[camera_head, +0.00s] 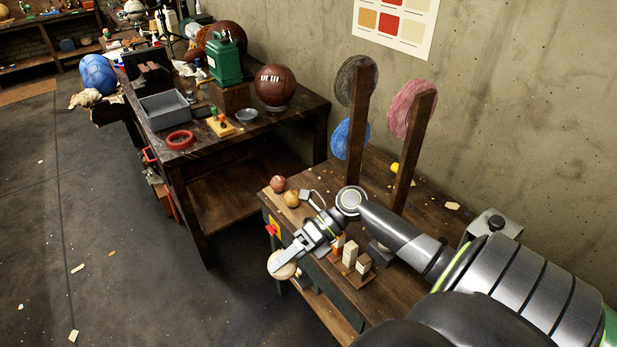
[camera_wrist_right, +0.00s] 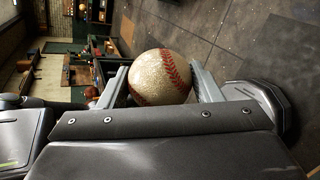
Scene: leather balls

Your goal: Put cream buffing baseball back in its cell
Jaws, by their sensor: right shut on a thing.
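My right gripper (camera_head: 280,254) is shut on a cream baseball (camera_head: 281,267) and holds it out past the left edge of the low workbench. In the right wrist view the baseball (camera_wrist_right: 158,80) sits between the two fingers and shows red stitching and a speckled cream cover. Its cell cannot be made out in either view. My left gripper is in neither view.
The low workbench (camera_head: 325,192) carries a reddish ball (camera_head: 278,184), a tan ball (camera_head: 291,199), pale blocks (camera_head: 350,254) and upright posts with coloured buffing wheels (camera_head: 408,108). A cluttered dark table (camera_head: 300,108) stands behind. The floor at left is mostly clear.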

